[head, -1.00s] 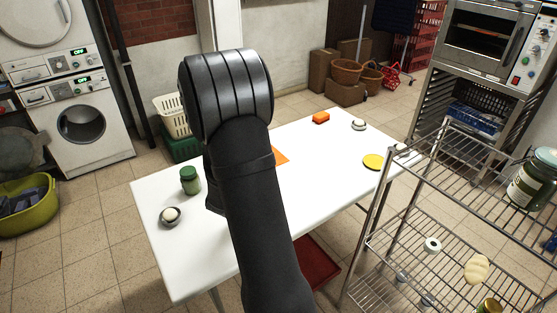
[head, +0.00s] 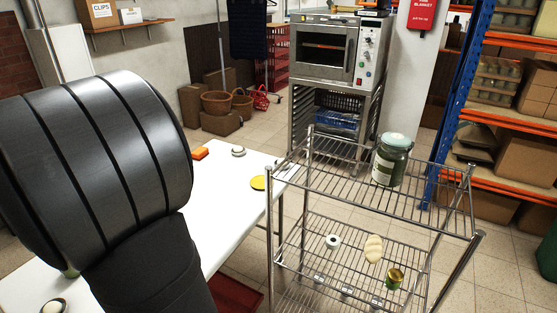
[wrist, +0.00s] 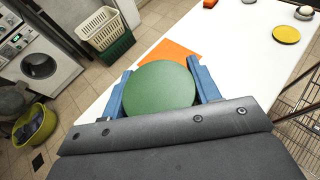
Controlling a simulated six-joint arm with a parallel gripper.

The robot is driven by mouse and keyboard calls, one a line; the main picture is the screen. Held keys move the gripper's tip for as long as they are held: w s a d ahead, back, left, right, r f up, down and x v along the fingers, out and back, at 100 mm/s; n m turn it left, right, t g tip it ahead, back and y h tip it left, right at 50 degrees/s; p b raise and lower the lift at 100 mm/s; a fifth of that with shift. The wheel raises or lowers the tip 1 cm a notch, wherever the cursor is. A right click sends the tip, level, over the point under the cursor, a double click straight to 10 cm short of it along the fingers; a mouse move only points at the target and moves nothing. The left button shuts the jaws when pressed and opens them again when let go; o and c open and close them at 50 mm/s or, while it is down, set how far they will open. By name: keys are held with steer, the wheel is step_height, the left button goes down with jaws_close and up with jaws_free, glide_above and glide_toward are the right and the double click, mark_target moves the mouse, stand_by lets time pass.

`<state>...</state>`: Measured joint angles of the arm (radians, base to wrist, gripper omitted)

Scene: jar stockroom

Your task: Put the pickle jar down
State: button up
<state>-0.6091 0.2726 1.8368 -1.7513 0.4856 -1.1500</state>
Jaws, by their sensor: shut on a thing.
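My gripper (wrist: 159,75) shows in the wrist view with its two blue fingers on either side of a round green lid. It is shut on this green-lidded jar (wrist: 160,92), seen from above. The lid hides the jar's body, so I cannot tell whether its base touches the table. In the head view my arm hides the gripper and the held jar. The orange sheet (wrist: 170,50) lies on the white table (wrist: 232,62), just beyond the lid in the wrist view.
A wire rack (head: 420,213) stands right of the table, with a labelled green jar (head: 391,160) on top. A yellow disc (head: 258,183), an orange block (head: 200,153) and a small pale-topped dish (head: 238,151) stand at the table's far end. Table between them and my arm is clear.

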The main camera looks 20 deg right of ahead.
step_height(320, 180, up, 14)
steer(key=w+d+m+g+h, duration=0.15)
steer(key=w+d, duration=0.35)
steer(key=d, duration=0.9)
steer(key=w+d+m+h, duration=0.3)
steer(key=w+d, duration=0.2)
steer(key=d, duration=0.9)
steer(key=w+d+m+h, duration=0.25)
steer(key=w+d, duration=0.25)
steer(key=d, duration=0.9)
steer(key=s+d+m+g+h, duration=0.15)
steer(key=s+d, duration=0.25)
steer(key=d, duration=1.1)
steer(key=s+d+m+g+h, duration=0.1)
steer(key=s+d+m+h, duration=0.15)
steer(key=d, duration=1.15)
steer(key=shift+n, duration=0.5)
steer(key=shift+s+f, duration=0.15)
steer(key=shift+f, duration=3.45)
steer(key=shift+s+f, duration=0.1)
steer(key=shift+f, duration=3.5)
